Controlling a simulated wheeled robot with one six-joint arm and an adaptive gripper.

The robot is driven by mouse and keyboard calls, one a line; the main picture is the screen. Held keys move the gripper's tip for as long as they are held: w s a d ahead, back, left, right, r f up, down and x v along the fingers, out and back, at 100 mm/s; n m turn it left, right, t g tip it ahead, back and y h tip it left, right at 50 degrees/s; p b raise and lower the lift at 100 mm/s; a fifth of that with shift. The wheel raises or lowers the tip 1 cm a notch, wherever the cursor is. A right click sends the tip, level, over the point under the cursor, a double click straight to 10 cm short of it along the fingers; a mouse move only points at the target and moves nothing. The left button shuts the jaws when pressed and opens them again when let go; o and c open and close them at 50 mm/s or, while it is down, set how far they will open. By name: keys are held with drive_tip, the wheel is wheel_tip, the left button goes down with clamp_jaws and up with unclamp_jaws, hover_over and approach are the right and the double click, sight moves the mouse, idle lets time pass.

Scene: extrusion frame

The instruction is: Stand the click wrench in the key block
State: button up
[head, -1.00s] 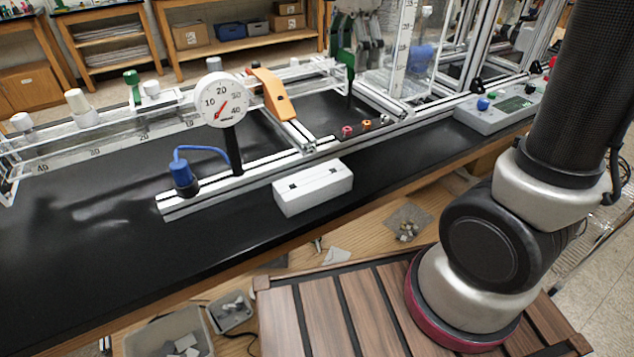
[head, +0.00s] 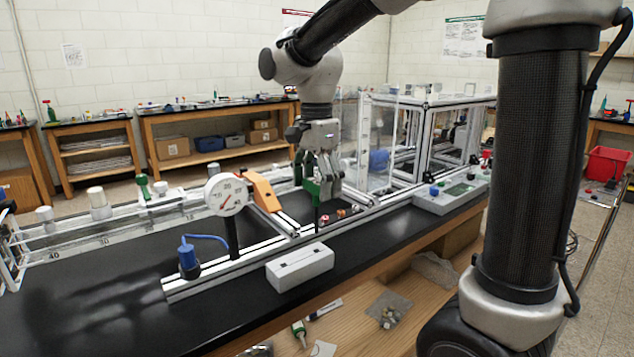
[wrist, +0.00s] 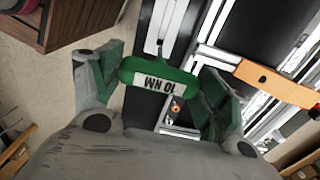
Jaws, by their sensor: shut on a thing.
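The click wrench (head: 312,187) has a green handle and a thin dark shaft. My gripper (head: 320,178) is shut on the green handle, and the shaft points down, near upright, above the bench rail. In the wrist view the handle (wrist: 158,78), labelled 10 NM, lies between my two fingers. The white block (head: 300,267), which looks like the key block, has two dark openings on top. It sits on the black bench at the front of the rail, left of and nearer than the wrench. The exact place of the shaft tip is hard to tell.
A round dial gauge (head: 226,194) on a dark post and an orange arm (head: 262,191) stand left of the wrench. Small red and orange knobs (head: 325,219) lie close to the shaft. A grey control box (head: 450,195) is at right.

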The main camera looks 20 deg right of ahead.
hover_over(316, 225)
drive_tip(key=shift+w+d+f, duration=0.1)
drive_tip(key=shift+w+f, duration=0.05)
drive_tip(key=shift+f, duration=2.25)
drive_tip(key=shift+f, duration=2.1)
drive_tip(key=o, duration=1.3)
